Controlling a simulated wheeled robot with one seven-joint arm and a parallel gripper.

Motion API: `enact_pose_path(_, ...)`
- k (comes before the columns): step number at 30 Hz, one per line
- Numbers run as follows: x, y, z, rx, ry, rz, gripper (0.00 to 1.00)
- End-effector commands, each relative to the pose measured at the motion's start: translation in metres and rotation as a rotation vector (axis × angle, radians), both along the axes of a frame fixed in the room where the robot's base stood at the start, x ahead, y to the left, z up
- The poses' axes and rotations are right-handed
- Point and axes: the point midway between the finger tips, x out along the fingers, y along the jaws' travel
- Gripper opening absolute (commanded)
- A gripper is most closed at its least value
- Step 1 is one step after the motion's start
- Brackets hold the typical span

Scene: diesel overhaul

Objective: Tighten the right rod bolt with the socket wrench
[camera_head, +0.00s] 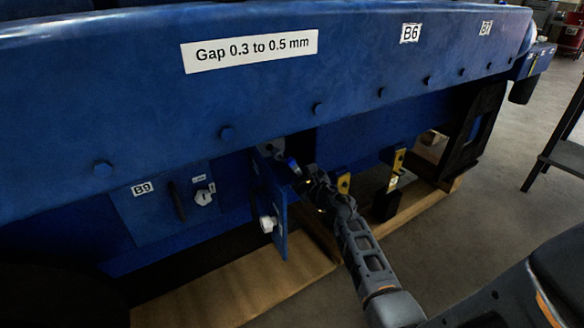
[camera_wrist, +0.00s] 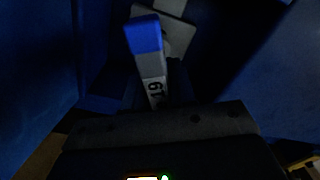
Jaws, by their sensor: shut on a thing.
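A pale grey part (camera_wrist: 178,34) lies behind the wrench's blue end. I cannot make out the right rod bolt; whether the wrench touches it is unclear.
An open blue door (camera_head: 278,222) with a white knob (camera_head: 267,223) stands just left of my arm. A panel marked B9 (camera_head: 150,205) is further left. Yellow brackets (camera_head: 396,163) are right of the opening. The blue engine casing (camera_head: 250,100) overhangs it. Bare floor lies to the right.

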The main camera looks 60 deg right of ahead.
Motion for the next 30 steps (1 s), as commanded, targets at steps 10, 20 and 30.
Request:
enact_pose_path(10, -0.002, 0.002, 0.001, -0.001, -0.002, 0.000, 0.00)
enact_pose_path(20, -0.033, 0.021, 0.001, 0.000, -0.001, 0.000, 0.00)
enact_pose_path(30, -0.053, 0.033, 0.002, -0.002, -0.001, 0.000, 0.00)
